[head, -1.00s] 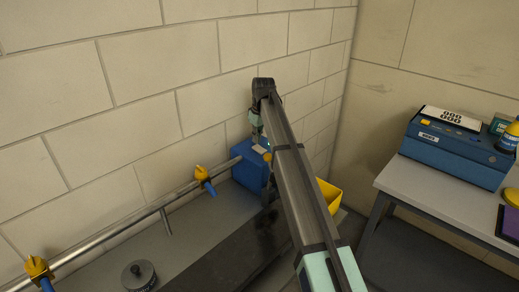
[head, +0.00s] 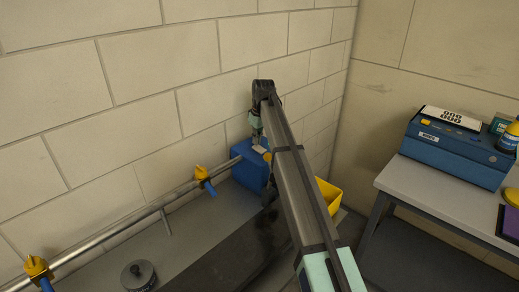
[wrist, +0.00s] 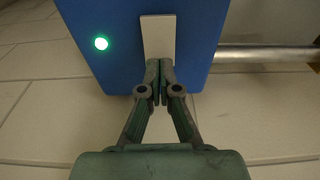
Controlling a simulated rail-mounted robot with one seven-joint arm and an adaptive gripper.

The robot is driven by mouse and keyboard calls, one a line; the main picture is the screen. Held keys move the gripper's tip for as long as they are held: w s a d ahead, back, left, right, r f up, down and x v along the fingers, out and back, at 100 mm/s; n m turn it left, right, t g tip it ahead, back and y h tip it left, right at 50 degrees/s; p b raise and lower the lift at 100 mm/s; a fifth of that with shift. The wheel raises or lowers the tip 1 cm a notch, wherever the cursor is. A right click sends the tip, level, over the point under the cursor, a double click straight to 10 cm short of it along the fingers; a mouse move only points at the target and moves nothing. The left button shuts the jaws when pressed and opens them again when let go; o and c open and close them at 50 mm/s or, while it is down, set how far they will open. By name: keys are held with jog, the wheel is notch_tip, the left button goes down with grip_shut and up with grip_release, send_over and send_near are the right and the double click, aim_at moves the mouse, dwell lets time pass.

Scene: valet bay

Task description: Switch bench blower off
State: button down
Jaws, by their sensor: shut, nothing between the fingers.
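The bench blower appears to be the blue box (head: 247,176) at the far end of the bench, against the wall. In the wrist view the blue box (wrist: 110,72) fills the top, with a lit green lamp (wrist: 101,43) on its face. A pale flat plate (wrist: 157,35), perhaps the switch, is to the right of the lamp. My gripper (wrist: 160,70) is shut and empty, its fingertips at the plate's lower end. I cannot tell whether they touch it. In the head view my arm partly hides the box and the fingertips.
A metal pipe with yellow-and-blue valves (head: 203,175) runs along the wall to the box. A yellow bin (head: 328,193) is right of the box, partly behind my arm. A dark round knob (head: 138,275) is on the bench. A side table (head: 430,200) holds a blue case (head: 455,150).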

jog(key=shift+f, duration=0.8)
jog(key=shift+r, duration=0.15)
jog(key=shift+r+p, duration=1.45)
jog(key=shift+r, duration=2)
